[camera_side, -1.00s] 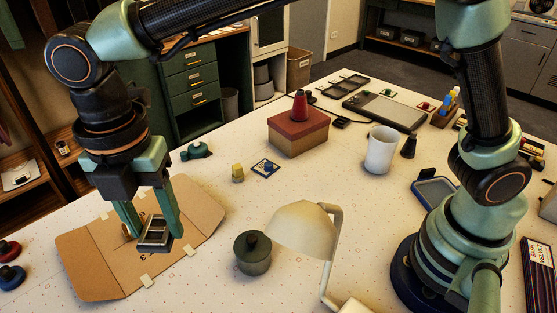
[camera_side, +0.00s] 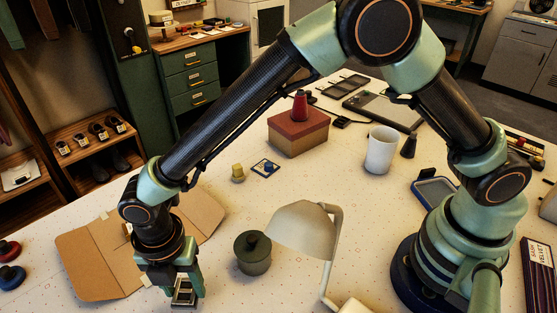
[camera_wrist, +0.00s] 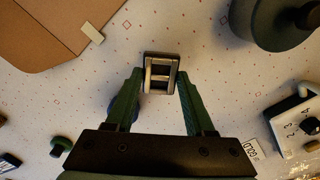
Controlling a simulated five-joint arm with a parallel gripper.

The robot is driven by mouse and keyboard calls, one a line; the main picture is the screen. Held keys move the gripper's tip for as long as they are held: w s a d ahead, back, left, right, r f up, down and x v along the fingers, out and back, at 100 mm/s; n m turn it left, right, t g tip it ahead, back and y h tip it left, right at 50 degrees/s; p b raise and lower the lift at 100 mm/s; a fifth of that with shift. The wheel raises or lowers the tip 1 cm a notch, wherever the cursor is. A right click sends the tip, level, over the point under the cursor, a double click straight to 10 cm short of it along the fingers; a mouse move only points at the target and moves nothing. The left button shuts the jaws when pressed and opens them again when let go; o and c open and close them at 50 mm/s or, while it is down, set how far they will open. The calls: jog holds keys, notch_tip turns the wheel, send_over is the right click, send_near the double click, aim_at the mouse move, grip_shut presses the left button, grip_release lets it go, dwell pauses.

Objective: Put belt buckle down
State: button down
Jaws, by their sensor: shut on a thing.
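A silver-grey belt buckle (camera_side: 184,292) is between the fingers of my gripper (camera_side: 184,287), low over the white patterned table near its front edge. It also shows in the wrist view (camera_wrist: 161,73), square-framed with a prong. My gripper (camera_wrist: 161,82) is shut on it, one green finger at each side. I cannot tell whether the buckle touches the table.
A flat brown cardboard sheet (camera_side: 88,262) lies just left of my gripper. A dark green lidded pot (camera_side: 252,254) and a cream lamp (camera_side: 300,230) stand to the right. Two round items, red (camera_side: 9,250) and blue (camera_side: 11,278), lie far left.

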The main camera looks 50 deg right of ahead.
jog(key=shift+f, duration=1.25)
jog(key=shift+f, duration=0.15)
jog(key=shift+c, duration=1.3)
grip_release()
